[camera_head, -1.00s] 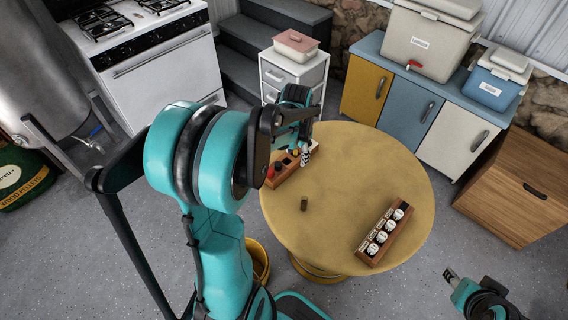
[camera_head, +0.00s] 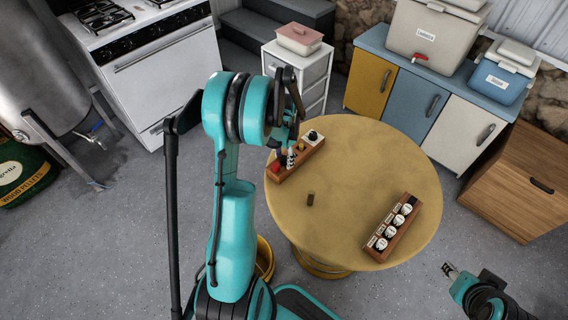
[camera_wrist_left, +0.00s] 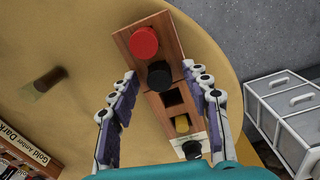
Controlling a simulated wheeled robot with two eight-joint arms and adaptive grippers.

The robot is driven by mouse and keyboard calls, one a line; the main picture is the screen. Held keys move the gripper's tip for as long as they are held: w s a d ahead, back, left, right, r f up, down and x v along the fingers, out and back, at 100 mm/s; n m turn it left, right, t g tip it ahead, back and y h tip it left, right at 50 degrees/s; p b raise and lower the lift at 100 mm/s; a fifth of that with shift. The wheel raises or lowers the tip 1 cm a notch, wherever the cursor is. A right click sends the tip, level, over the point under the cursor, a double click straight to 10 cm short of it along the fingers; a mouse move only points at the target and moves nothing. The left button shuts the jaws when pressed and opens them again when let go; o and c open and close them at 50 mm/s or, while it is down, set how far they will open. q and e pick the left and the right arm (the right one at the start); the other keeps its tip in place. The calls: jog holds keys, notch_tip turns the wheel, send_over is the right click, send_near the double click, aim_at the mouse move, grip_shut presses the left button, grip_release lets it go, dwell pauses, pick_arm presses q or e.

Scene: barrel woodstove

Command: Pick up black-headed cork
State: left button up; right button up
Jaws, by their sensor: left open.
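The black-headed cork (camera_wrist_left: 159,75) sits in a wooden rack (camera_wrist_left: 172,54), beside the red-headed cork (camera_wrist_left: 144,42). In the wrist view my left gripper (camera_wrist_left: 160,80) is open, with one finger on each side of the black head and nothing held. In the head view my left gripper (camera_head: 291,158) is over the rack (camera_head: 309,158), and I cannot make out the black-headed cork there. The red head (camera_head: 275,167) shows at the rack's near end. My right gripper (camera_head: 450,270) is at the lower right, off the table; its jaws are too small to read.
A loose cork (camera_head: 310,199) stands on the round yellow table (camera_head: 350,180). A second rack (camera_head: 402,236) with several white-topped pieces is at the table's right. The first rack also holds a yellow piece (camera_wrist_left: 181,122) and has an empty square hole (camera_wrist_left: 173,98).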

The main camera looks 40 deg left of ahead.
pick_arm(q)
jog(key=c, duration=0.8)
